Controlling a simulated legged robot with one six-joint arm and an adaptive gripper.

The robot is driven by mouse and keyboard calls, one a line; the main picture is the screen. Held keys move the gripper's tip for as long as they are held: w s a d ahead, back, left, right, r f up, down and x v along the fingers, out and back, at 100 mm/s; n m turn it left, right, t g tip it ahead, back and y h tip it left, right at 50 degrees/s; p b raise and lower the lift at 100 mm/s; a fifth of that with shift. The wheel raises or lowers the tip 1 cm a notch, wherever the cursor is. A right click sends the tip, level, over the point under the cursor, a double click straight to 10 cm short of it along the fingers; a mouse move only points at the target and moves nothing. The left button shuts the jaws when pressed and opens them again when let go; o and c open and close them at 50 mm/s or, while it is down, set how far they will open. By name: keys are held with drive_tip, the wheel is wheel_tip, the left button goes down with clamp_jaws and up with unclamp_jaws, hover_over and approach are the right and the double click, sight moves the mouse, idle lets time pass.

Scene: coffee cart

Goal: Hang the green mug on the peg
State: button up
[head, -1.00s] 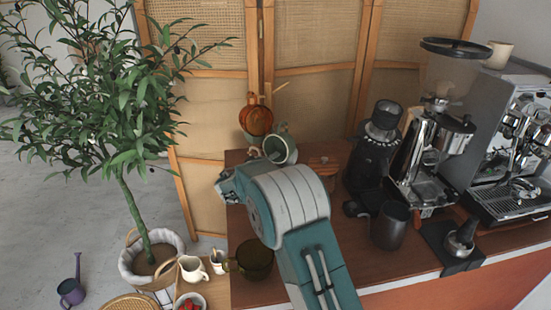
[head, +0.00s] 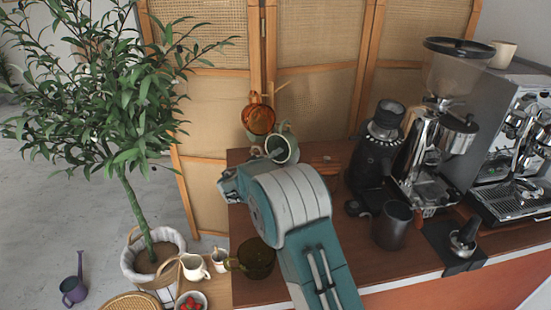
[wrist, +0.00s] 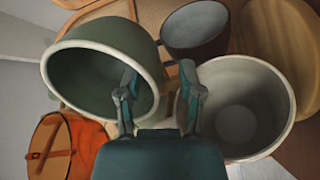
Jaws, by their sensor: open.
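The green mug (head: 284,150) is in the head view, just below a hanging orange mug, its open mouth facing the camera. In the wrist view the green mug (wrist: 95,85) is large at the left, tilted, with its pale rim and dark inside showing. My gripper (wrist: 160,85) is open in the wrist view. Its left finger overlaps the green mug's rim; its right finger is in front of a pale mug (wrist: 240,110). I cannot tell whether either finger touches a mug. The peg's contact with the green mug is hidden. My arm hides the fingers in the head view.
The orange mug (head: 259,119) hangs close above; it also shows in the wrist view (wrist: 65,145). A dark brown mug (wrist: 195,30) is behind the gripper. A dark glass cup (head: 256,260) stands at the counter's left edge. A grinder (head: 377,145) stands to the right.

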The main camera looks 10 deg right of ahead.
drive_tip(key=shift+s, duration=0.1)
drive_tip(key=v, duration=1.2)
drive_tip(key=s+d+r+m+g+y, duration=0.2)
drive_tip(key=s+d+r+g, duration=0.2)
drive_tip(key=s+d, duration=0.4)
drive_tip(key=s+d+r+m+g+y, duration=0.1)
drive_tip(key=s+d+r+m+g, duration=0.2)
drive_tip(key=s+d, duration=0.5)
drive_tip(key=s+a+y, duration=0.2)
drive_tip(key=s+y, duration=0.2)
drive_tip(key=s, duration=0.6)
drive_tip(key=s+a+m+y, duration=0.1)
drive_tip(key=s+a+y, duration=0.2)
drive_tip(key=s, duration=0.8)
drive_tip(key=shift+s+r+y, duration=0.15)
drive_tip(key=shift+s+y, duration=0.15)
drive_tip(key=shift+y, duration=0.9)
